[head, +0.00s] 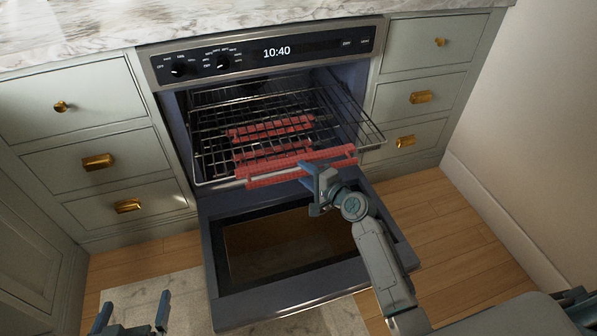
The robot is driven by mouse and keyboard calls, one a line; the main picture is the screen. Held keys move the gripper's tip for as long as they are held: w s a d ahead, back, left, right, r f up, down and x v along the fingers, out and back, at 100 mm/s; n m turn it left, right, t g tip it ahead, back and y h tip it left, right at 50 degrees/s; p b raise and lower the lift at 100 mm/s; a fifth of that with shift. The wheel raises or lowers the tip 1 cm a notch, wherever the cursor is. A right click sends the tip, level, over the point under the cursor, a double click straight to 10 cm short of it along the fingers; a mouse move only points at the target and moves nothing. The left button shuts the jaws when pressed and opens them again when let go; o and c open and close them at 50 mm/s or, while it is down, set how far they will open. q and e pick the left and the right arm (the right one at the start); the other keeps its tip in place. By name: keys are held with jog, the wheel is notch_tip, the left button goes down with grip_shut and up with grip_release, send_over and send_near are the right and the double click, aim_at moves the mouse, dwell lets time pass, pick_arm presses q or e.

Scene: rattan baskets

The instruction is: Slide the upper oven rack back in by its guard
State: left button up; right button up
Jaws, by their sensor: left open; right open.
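The upper oven rack (215,143) is pulled out of the oven, its front edge hanging over the lowered door. A red guard (270,178) lies along its front edge. My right gripper (317,180) is open at the front of this guard, right of its middle. Its fingers overlap the guard in the head view, and I cannot tell whether they touch it.
The oven door (225,302) is folded down below the rack. More red guards (270,128) show through the wires, deeper in the oven. Drawer cabinets (90,160) flank the oven, and a marble counter (250,20) lies above. The floor at the right is clear.

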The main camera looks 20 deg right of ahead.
pick_arm(q)
jog(key=shift+w+a+r+t, duration=0.1)
jog(key=shift+w+r+t, duration=0.3)
jog(key=shift+r, duration=0.25)
jog(key=shift+w+a+r+t, duration=0.1)
jog(key=shift+w+r+t, duration=0.3)
jog(key=shift+r, duration=0.2)
pick_arm(e)
jog(key=shift+x, duration=1.45)
pick_arm(q)
jog(key=shift+s, duration=0.1)
pick_arm(e)
grip_shut()
